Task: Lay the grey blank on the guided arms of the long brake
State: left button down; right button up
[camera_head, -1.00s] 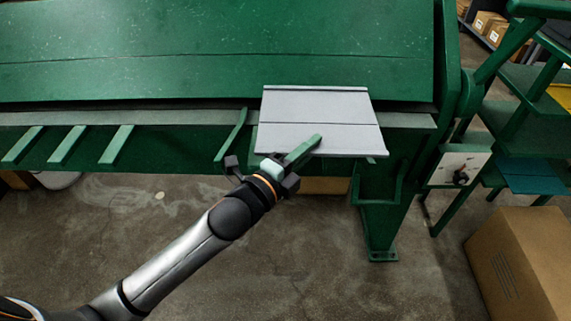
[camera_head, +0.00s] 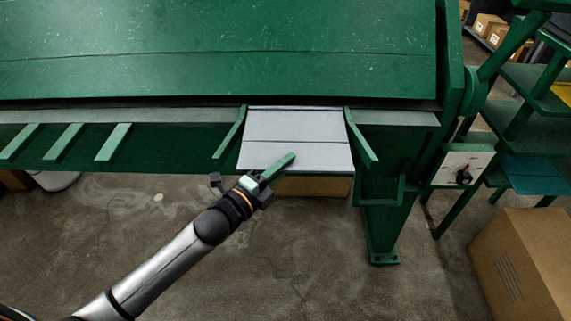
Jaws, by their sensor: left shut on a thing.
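The grey blank (camera_head: 297,128) is a flat pale sheet with a crosswise line. It is between the two slanted green guided arms of the long brake, the left one (camera_head: 230,138) and the right one (camera_head: 362,140). Its back edge is near the gap under the brake's large green face (camera_head: 230,70). I cannot tell whether its underside rests fully on the arms. My left gripper (camera_head: 258,182) is shut at the blank's front edge, with a green bar (camera_head: 277,167) reaching over the sheet from it. My right gripper is not in view.
Several more short green arms (camera_head: 65,143) stick out at the left of the brake. A cardboard box (camera_head: 522,262) stands on the floor at the right, below green shelving (camera_head: 535,130). A plate with a black knob (camera_head: 462,168) is at the brake's right end. Concrete floor lies open in front.

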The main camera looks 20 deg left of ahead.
pick_arm(q)
jog(key=shift+f+b, duration=0.35)
jog(key=shift+f, duration=0.3)
jog(key=c, duration=1.2)
grip_release()
jog(key=shift+f, duration=0.25)
jog(key=shift+o, duration=1.4)
jog(key=shift+r, duration=0.3)
